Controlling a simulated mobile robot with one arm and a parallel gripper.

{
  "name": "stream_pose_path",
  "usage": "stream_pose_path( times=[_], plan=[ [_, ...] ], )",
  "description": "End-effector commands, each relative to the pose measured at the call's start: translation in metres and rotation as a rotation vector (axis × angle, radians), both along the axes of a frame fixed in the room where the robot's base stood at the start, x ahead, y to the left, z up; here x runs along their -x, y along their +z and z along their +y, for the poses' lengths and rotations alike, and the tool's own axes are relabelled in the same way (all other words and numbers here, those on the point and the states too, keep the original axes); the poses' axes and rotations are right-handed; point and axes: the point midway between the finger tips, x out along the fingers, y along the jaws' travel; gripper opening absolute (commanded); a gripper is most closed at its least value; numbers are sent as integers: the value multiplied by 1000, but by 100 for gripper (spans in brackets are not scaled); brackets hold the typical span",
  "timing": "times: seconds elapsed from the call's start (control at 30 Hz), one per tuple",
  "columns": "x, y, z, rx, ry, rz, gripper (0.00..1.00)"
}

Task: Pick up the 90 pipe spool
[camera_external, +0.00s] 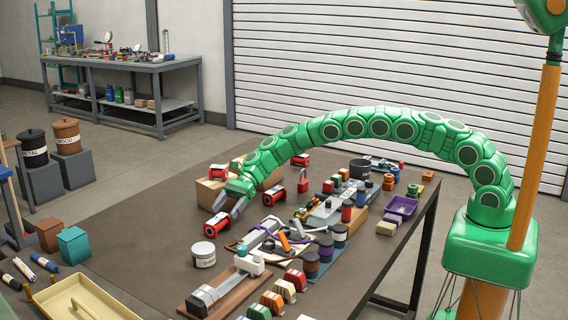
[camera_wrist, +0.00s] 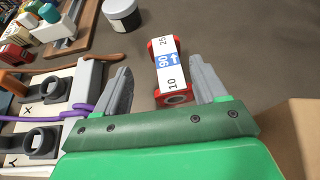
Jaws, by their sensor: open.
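The 90 pipe spool (camera_wrist: 167,68) is a short red piece with flanged ends and a white and blue label reading 10, 90 and 25. In the wrist view it lies between the two grey fingers of my gripper (camera_wrist: 160,68), with gaps on both sides and its far end beyond the fingertips. In the external view the spool (camera_external: 217,224) lies on the dark table just below my gripper (camera_external: 228,208). My gripper is open and empty. The exact height of the fingers over the table is hard to tell.
Other red spools (camera_external: 273,195) lie nearby, one by a cardboard box (camera_external: 210,192). A white-labelled jar (camera_external: 204,254) stands in front of the spool. Grey equipment with a purple cable (camera_wrist: 85,106) lies left of the fingers in the wrist view.

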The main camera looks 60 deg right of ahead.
Motion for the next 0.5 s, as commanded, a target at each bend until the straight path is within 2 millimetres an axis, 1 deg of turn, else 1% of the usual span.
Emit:
stream_pose_path(
  times=[0.5],
  plan=[
    [-8,-23,40,-1,-1,0,71]
  ],
)
